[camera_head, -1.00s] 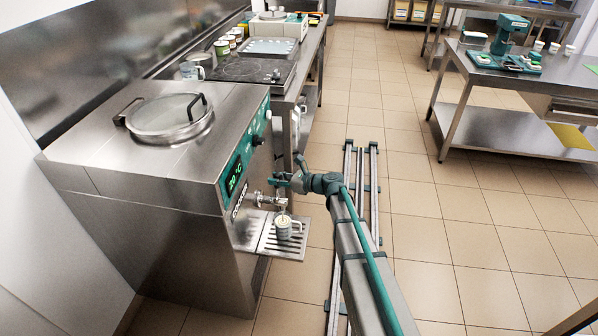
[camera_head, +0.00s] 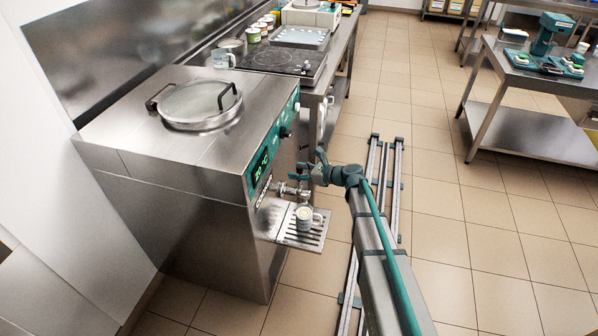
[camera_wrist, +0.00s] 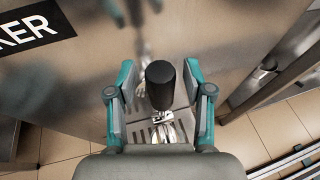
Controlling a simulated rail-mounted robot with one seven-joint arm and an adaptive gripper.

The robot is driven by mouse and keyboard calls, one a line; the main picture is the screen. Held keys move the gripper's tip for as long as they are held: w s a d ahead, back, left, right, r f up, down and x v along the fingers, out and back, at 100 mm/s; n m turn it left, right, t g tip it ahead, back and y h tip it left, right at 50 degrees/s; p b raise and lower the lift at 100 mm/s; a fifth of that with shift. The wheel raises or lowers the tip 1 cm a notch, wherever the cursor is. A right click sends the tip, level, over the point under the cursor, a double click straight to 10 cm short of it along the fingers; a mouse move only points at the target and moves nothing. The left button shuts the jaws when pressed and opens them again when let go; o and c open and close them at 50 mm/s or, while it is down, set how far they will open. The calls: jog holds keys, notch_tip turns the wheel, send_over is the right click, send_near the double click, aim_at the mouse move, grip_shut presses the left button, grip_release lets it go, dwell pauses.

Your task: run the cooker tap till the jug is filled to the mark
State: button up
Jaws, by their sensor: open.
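The steel cooker (camera_head: 160,150) stands at the left with a round lid on top and a green display on its front. Its tap (camera_head: 288,188) sticks out low on the front, above the drip tray (camera_head: 318,238). The small jug (camera_head: 304,217) stands upright on the tray's slats under the tap. Its fill level is too small to read. My gripper (camera_head: 306,174) is at the tap. In the wrist view my gripper (camera_wrist: 158,82) is open, with one finger on each side of the black tap handle (camera_wrist: 160,84). Gaps show on both sides. The jug is largely hidden there.
Behind the cooker a counter carries a clear measuring jug (camera_head: 222,59), a dark hob (camera_head: 283,60) and several tubs. A steel table (camera_head: 520,125) with a green machine (camera_head: 550,32) stands at the right. Floor rails (camera_head: 385,190) run beside the cooker; the tiled aisle is clear.

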jog(key=v, duration=1.2)
dwell(0.9)
jog(key=s+d+f+n+g+h, duration=0.35)
jog(key=s+f+n, duration=0.45)
jog(key=s+f, duration=0.3)
jog(key=s+d+f+n+g+h, duration=0.35)
jog(key=s+f+n, duration=0.45)
jog(key=s+f, duration=0.3)
jog(key=s+d+f+n+g+h, duration=0.2)
jog(key=s+f, duration=0.2)
jog(key=s, duration=0.6)
jog(key=s+d+f+n+g+h, duration=0.1)
jog(key=s+f, duration=0.3)
jog(key=s, duration=0.7)
jog(key=s+d+f+n+g+h, duration=0.2)
jog(key=s+d+f+n+g, duration=0.1)
jog(key=s, duration=0.7)
notch_tip(320, 180, down, 2)
jog(key=shift+s+f+n+h, duration=0.1)
jog(key=shift+s+n+h, duration=0.25)
jog(key=shift+n, duration=0.25)
